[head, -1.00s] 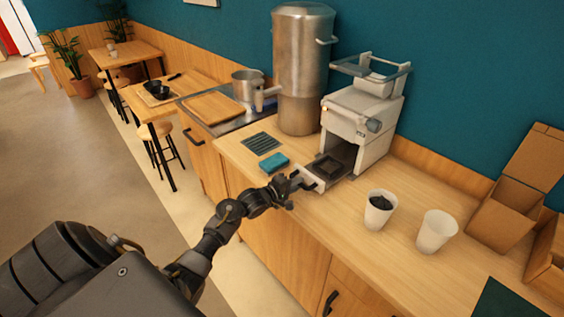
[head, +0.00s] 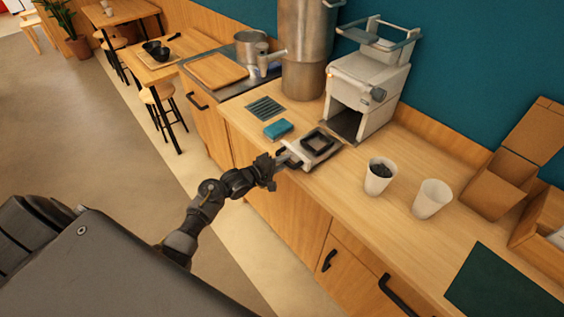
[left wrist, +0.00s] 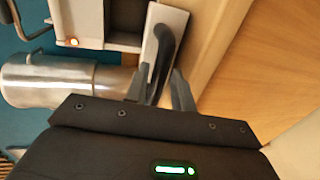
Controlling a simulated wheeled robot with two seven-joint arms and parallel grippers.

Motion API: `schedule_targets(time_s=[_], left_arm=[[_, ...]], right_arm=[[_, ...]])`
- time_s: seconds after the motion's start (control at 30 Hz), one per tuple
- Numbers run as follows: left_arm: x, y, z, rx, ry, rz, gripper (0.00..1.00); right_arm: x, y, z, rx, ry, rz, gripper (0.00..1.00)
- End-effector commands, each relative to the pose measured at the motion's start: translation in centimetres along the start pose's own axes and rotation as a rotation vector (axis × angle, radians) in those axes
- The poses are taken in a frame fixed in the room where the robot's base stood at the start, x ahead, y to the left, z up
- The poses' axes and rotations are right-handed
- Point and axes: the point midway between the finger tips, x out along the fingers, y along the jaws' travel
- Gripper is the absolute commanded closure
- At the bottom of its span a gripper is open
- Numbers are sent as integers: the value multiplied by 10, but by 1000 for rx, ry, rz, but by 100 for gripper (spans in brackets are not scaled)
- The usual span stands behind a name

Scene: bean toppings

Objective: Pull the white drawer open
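The white drawer (head: 328,159) sticks well out of the front of the white machine (head: 368,90) on the counter. A dark square tray (head: 317,142) sits in its top. A black handle (left wrist: 163,50) is on the drawer's white front panel (left wrist: 175,22). My left gripper (head: 278,171) is at that handle, at the counter's front edge. My right gripper is not in view.
A blue sponge (head: 278,129) lies left of the drawer. A white cup with dark contents (head: 379,178) and an empty white cup (head: 432,199) stand to the right. Cardboard boxes (head: 500,185) and a dark green mat (head: 505,285) are farther right. A metal urn (head: 303,60) stands behind.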

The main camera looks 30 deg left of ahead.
Motion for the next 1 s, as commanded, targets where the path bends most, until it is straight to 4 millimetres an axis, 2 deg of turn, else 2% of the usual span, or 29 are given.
schedule_targets(time_s=[0.1,0.33,0.47,0.8,1.0], left_arm=[[0,0,-1,0,2,0,63],[-1,0,-1,0,3,0,63],[-9,-1,-2,0,4,0,63],[-73,-2,-1,1,3,-1,63],[-100,-1,-1,1,4,0,63]], right_arm=[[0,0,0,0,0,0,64],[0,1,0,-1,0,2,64],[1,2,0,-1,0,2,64],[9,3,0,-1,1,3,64],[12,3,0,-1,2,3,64]])
